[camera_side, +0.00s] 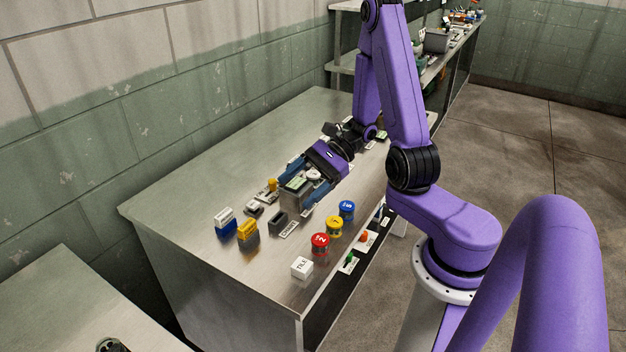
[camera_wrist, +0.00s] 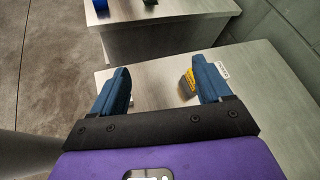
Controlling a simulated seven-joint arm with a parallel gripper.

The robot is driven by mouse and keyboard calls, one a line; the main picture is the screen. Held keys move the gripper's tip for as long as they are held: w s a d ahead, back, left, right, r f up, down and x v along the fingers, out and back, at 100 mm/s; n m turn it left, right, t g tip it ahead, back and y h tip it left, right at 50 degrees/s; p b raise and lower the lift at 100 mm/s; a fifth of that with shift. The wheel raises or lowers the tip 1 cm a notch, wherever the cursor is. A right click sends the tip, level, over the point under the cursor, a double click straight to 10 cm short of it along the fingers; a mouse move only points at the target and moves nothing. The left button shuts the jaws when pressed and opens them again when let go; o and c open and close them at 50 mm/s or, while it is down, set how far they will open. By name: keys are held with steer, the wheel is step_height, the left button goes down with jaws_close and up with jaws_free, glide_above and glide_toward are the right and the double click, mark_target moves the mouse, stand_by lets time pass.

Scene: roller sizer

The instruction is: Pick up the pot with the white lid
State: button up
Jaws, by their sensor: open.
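A small round white lid (camera_side: 313,175) shows in the side view, close to my gripper's far end. The pot body under it is mostly hidden. My gripper (camera_side: 301,184) is open, low over the table, with its blue fingers apart around a grey box with a green display (camera_side: 296,183). I cannot tell whether the fingers touch the box or the lid. In the wrist view my gripper (camera_wrist: 163,84) is open, and no white lid shows between its fingers. A yellow block (camera_wrist: 188,82) shows near the right finger there.
Pots with red (camera_side: 320,240), yellow (camera_side: 334,222) and blue (camera_side: 347,207) lids stand along the table's (camera_side: 190,190) front side. A white block (camera_side: 302,268) stands near the corner. A blue block (camera_side: 225,221) and a yellow block (camera_side: 247,233) stand at left. The table's far left is clear.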

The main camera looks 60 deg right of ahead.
steer(key=w+d+f+m+t+h, duration=0.1)
steer(key=d+f+m+t+h, duration=0.15)
steer(key=d+m+t, duration=0.3)
steer(key=m+t+h, duration=0.3)
steer(key=m+h, duration=1)
steer(key=m, duration=0.1)
glide_toward(318, 176)
steer(key=shift+y, duration=0.25)
steer(key=x, duration=0.4)
steer(key=shift+w+a+r, duration=0.1)
steer(key=shift+w+r, duration=0.1)
steer(key=shift+w, duration=0.15)
steer(key=shift+g, duration=0.25)
steer(key=shift+d+x, duration=0.2)
steer(key=shift+x, duration=2.5)
steer(key=shift+s+f, duration=0.15)
steer(key=c, duration=1.1)
